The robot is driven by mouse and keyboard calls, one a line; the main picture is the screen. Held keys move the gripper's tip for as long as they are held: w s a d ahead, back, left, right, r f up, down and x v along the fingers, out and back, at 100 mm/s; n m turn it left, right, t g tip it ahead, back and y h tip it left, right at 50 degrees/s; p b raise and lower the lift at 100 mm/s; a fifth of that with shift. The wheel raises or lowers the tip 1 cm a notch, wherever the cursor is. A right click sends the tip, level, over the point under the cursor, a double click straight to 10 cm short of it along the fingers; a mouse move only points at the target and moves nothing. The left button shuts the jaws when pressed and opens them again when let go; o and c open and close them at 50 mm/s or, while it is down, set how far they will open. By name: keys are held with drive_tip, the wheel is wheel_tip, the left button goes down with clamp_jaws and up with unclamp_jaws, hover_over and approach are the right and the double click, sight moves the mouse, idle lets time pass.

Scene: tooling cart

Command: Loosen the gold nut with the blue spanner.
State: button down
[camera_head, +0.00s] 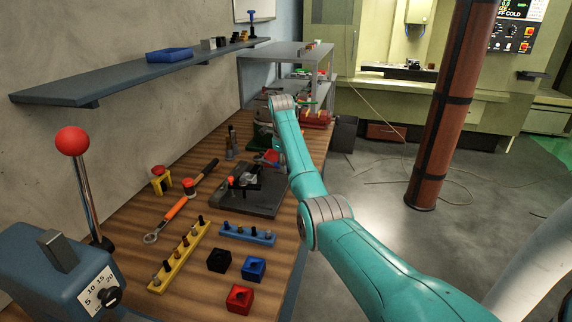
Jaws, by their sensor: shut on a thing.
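My teal arm reaches from the lower right to the far part of the wooden workbench (140,208). Its far end is a grey-capped joint near a dark, crowded spot, and I cannot make out my gripper there. No gold nut can be told apart in this view. I cannot pick out a blue spanner with certainty; a small red and blue patch (272,157) shows beside my arm, partly hidden. An orange-handled spanner (177,208) lies on the left of the bench, its ring end toward the camera.
A dark fixture plate (256,203) lies mid-bench. Nearer are a yellow peg rack (181,262), a blue peg rack (247,236) and black, blue and red blocks (240,299). A red-knobbed lever (73,141) stands left. A wall shelf (120,80) overhangs the bench. Floor at right is mostly open.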

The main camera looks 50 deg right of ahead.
drive_tip(key=shift+f, duration=0.55)
idle(0.7)
drive_tip(key=shift+d, duration=0.15)
drive_tip(key=shift+w+d+n, duration=0.2)
drive_tip(key=shift+d+n, duration=0.8)
drive_tip(key=shift+d, duration=0.1)
drive_tip(key=shift+w+d+n, duration=0.2)
drive_tip(key=shift+d+n, duration=0.8)
drive_tip(key=shift+d, duration=0.1)
drive_tip(key=shift+r, duration=1.5)
